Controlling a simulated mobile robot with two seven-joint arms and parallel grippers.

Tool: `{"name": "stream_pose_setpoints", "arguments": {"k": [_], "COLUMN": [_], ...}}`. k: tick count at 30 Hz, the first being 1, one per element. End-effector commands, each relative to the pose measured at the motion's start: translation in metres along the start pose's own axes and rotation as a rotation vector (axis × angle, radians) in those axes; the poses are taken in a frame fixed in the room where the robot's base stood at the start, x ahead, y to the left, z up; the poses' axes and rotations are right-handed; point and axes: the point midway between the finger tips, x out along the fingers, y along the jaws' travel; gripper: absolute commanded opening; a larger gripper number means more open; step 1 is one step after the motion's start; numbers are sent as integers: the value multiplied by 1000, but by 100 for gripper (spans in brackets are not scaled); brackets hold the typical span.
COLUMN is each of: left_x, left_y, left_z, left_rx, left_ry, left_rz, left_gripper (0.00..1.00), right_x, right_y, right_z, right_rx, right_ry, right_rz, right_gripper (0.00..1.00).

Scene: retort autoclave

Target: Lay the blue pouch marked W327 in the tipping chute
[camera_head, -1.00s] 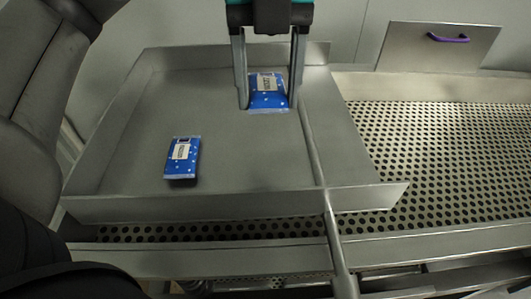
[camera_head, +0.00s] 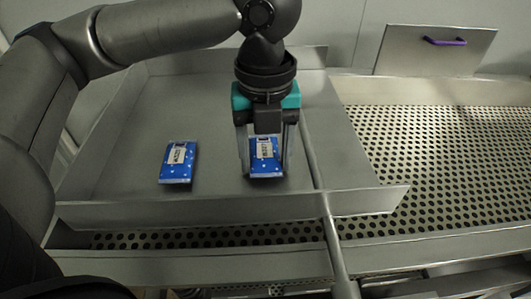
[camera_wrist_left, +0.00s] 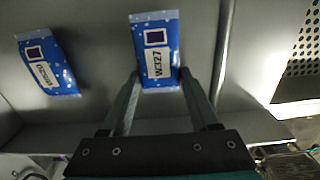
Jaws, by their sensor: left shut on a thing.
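The blue pouch marked W327 (camera_head: 265,163) is between the fingers of my left gripper (camera_head: 266,172), which is shut on it. It hangs over or rests on the steel tray (camera_head: 120,207); I cannot tell which. In the left wrist view the label W327 reads clearly on the pouch (camera_wrist_left: 156,50), between the two fingers (camera_wrist_left: 160,85). A flap with a purple handle (camera_head: 435,55) stands on the back wall and looks like the tipping chute's front; its inside does not show. My right gripper is not in view.
A second blue pouch (camera_head: 179,162) lies in the tray left of the gripper; its label is hard to read. A perforated steel deck (camera_head: 450,150) right of the tray is clear. A thin rod (camera_head: 328,215) runs along the tray's right side.

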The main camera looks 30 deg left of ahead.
Motion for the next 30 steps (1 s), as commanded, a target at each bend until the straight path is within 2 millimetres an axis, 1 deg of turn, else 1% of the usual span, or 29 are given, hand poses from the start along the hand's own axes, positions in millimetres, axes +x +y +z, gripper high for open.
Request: {"name": "stream_pose_setpoints", "arguments": {"k": [4, 5, 12, 20, 23, 26, 30], "left_x": [2, 2, 2, 2, -3, -18, -49], "left_y": [0, 0, 0, 0, 0, -1, -1], "left_z": [0, 0, 0, 0, 0, 1, 1], "left_rx": [0, 0, 0, 0, 0, -1, 0], "left_ry": [1, 1, 0, 0, -2, -3, -3], "left_rz": [1, 0, 0, 0, -1, -2, -3], "left_gripper": [6, 64, 91, 91, 91, 91, 91], "right_x": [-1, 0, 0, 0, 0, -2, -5], "right_y": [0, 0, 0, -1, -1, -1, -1], "right_z": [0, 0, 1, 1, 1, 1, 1], "right_rx": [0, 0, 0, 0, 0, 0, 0], "right_ry": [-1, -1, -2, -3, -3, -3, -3], "right_rz": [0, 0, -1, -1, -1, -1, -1], "right_gripper": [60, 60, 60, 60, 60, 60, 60]}}
